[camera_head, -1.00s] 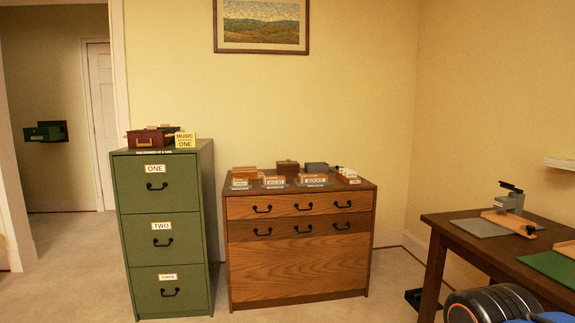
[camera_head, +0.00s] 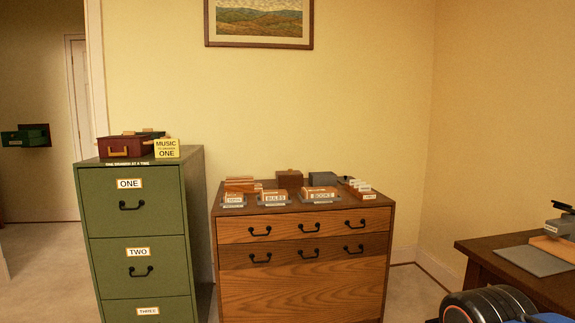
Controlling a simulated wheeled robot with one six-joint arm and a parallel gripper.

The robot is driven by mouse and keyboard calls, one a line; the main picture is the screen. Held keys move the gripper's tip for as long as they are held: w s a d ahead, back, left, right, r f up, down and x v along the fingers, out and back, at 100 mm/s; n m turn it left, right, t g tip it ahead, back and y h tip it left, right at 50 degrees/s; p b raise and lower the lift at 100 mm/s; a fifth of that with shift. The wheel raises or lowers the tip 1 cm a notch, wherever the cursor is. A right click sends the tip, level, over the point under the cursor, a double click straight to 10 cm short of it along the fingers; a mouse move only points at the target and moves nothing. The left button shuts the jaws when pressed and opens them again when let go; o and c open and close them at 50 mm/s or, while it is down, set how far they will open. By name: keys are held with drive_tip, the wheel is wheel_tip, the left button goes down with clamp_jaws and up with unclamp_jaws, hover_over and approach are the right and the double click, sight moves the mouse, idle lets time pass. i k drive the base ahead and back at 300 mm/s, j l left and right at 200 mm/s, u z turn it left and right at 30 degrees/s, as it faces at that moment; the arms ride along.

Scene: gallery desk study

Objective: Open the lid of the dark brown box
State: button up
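A small dark brown box (camera_head: 290,178) stands at the back of the wooden chest's top, near the middle. Its lid looks shut, with a small knob or catch on top, too small to tell. A dark grey box (camera_head: 323,178) stands just to its right. My gripper is not in view.
The wooden chest (camera_head: 302,270) bears labelled card trays (camera_head: 274,198) along its front edge, before the brown box. A green filing cabinet (camera_head: 141,240) stands to the left, with a dark red box (camera_head: 125,147) and a yellow sign (camera_head: 166,148) on top. A dark desk (camera_head: 500,272) is at right.

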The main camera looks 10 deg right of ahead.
sight(289, 174)
drive_tip(key=i+l, duration=0.1)
drive_tip(key=i, duration=0.75)
drive_tip(key=i+l, duration=0.1)
drive_tip(key=i, duration=0.75)
